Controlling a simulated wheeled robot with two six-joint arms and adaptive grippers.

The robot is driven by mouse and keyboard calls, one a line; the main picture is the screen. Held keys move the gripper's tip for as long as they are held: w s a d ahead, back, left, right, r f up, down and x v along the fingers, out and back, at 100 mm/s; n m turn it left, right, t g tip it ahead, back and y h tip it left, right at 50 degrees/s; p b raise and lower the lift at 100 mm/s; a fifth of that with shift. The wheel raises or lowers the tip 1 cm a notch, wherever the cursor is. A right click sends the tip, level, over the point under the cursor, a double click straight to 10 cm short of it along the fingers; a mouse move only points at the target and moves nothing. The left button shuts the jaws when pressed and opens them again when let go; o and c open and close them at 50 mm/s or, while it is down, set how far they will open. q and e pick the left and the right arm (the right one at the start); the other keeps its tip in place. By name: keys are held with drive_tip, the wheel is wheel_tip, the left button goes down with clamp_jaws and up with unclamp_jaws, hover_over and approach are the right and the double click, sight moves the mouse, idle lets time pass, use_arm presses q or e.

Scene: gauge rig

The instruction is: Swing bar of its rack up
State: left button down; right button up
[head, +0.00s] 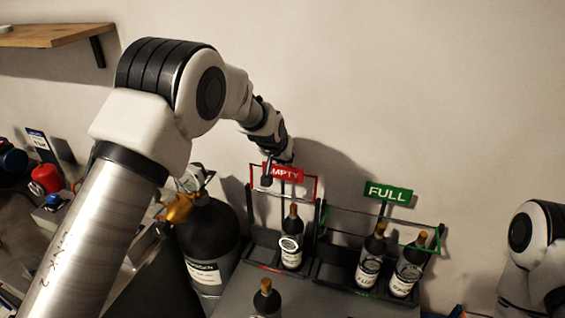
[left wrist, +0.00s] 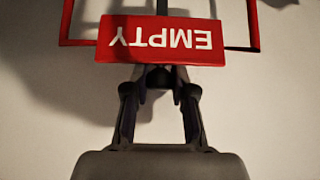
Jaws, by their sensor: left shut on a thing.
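The rack with the red "EMPTY" sign (head: 283,172) stands against the wall, with a red bar (head: 316,190) at its top. In the left wrist view the sign (left wrist: 160,40) is upside down and the red bar (left wrist: 253,22) runs out on both sides of it. My left gripper (left wrist: 160,78) is shut at the sign's edge on a dark part of the bar; the exact contact is partly hidden by the sign. In the head view this gripper (head: 282,155) is right above the sign. My right gripper is not in view; only its arm shows at the right edge.
A dark bottle (head: 292,245) stands in this rack. The rack with the green "FULL" sign (head: 388,193) stands to the right with two bottles (head: 371,262). Another bottle (head: 266,300) stands in front. A dark gas cylinder (head: 207,240) is left. A shelf (head: 50,36) hangs at upper left.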

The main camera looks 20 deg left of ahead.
use_arm(q)
drive_tip(key=shift+w+r, duration=0.2)
drive_tip(key=shift+w, duration=0.15)
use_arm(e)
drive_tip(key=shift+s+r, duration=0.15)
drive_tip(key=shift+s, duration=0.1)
use_arm(q)
drive_tip(key=shift+w+f, duration=0.1)
drive_tip(key=shift+w, duration=0.05)
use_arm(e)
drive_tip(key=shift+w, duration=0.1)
use_arm(q)
drive_tip(key=c, duration=0.9)
unclamp_jaws()
drive_tip(key=shift+f, duration=0.1)
drive_tip(key=shift+c, duration=0.2)
drive_tip(key=v, duration=1.2)
